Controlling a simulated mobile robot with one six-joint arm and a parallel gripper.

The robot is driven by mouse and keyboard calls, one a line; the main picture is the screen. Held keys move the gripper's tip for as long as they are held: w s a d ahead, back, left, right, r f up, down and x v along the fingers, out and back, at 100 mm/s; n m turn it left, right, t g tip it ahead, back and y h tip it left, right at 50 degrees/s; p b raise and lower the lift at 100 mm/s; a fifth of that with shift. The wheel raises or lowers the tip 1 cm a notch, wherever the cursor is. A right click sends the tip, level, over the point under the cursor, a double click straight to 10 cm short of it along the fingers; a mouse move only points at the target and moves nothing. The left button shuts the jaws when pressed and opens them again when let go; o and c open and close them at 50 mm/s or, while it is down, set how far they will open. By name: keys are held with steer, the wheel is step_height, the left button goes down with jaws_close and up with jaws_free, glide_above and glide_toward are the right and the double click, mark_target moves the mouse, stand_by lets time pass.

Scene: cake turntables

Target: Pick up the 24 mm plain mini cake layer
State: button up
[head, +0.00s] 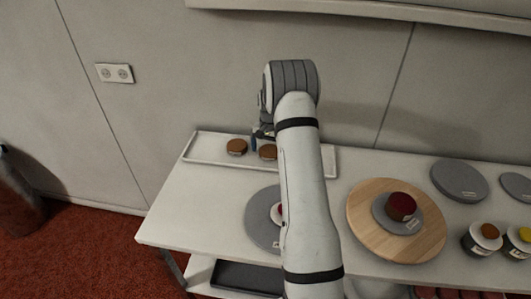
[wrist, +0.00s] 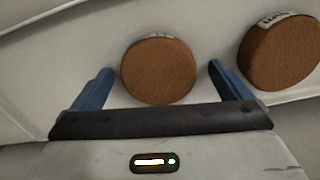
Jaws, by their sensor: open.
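Two round brown cake layers stand on the white tray, the left one (head: 236,147) and the right one (head: 268,152). Both have small labels that I cannot read, so I cannot tell which is 24 mm. My gripper (head: 260,138) is over the tray by the right layer; my arm hides part of this area. In the wrist view my gripper (wrist: 160,66) is open, with one blue finger on each side of a brown layer (wrist: 158,72), gaps showing on both sides. The other layer (wrist: 280,52) is outside the fingers, to the right, showing more of its side.
The tray (head: 205,157) lies at the back left of the white table, near the wall. A grey turntable (head: 262,222) is partly behind my arm. A wooden board (head: 365,232) holds a grey disc with a dark red cake (head: 401,206). Grey discs and small topped tubs stand farther right.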

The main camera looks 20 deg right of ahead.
steer(key=shift+c, duration=0.5)
steer(key=c, duration=1)
steer(key=shift+o, duration=0.2)
